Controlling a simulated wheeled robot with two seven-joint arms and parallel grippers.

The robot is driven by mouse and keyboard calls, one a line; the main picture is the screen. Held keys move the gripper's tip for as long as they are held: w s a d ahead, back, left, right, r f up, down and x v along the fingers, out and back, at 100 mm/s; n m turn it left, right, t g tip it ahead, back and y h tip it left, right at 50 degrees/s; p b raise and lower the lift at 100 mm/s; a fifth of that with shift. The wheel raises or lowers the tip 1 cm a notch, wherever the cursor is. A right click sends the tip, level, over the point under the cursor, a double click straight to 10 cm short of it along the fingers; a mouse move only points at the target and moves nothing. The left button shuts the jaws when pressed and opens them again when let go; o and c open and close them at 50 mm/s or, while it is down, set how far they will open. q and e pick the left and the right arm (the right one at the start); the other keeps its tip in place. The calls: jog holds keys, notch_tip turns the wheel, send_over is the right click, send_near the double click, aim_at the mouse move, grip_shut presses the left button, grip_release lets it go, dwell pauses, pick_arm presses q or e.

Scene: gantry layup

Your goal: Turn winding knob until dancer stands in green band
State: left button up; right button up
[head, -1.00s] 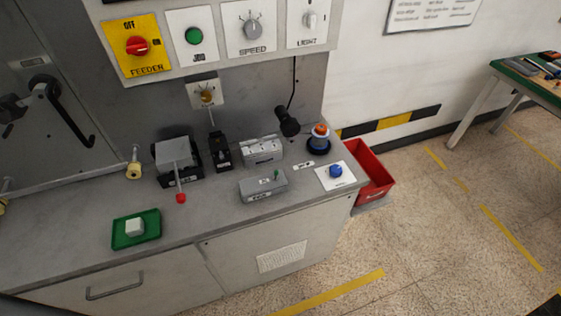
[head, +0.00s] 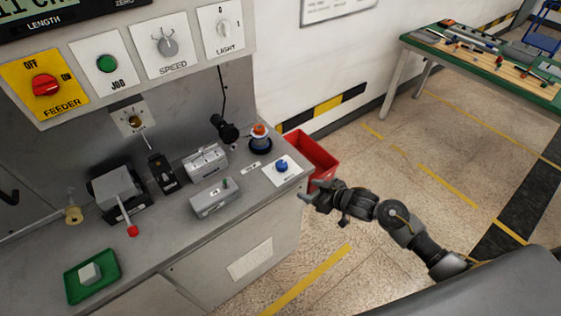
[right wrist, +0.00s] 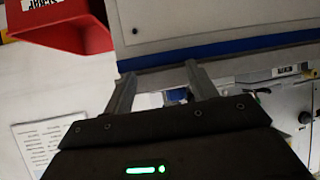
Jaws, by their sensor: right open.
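The blue winding knob (head: 282,166) stands on a white plate at the right end of the grey bench. In the right wrist view the blue knob (right wrist: 176,95) shows small, between the fingers and beyond them. My right gripper (head: 308,192) is open and empty, to the right of the knob and off the bench's edge, apart from it. I cannot make out a green band. My left gripper is not in view.
A red bin (head: 312,158) is at the bench's right end, behind my right gripper. A spool (head: 260,138), a black lamp (head: 222,130) and grey blocks (head: 214,198) stand near the knob. A green tray (head: 92,276) lies at the left.

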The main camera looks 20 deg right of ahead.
aim_at(282, 164)
notch_tip(282, 164, up, 9)
jog(key=w+a+n+y, duration=0.1)
jog(key=w+n+y, duration=0.1)
jog(key=w+y, duration=0.1)
jog(key=x, duration=0.3)
jog(key=p+x, duration=0.1)
jog(key=x, duration=0.6)
jog(key=shift+a+f+p, duration=0.25)
jog(key=shift+f+p, duration=0.15)
jog(key=shift+f, duration=0.05)
jog(key=shift+s, duration=0.1)
jog(key=c, duration=1)
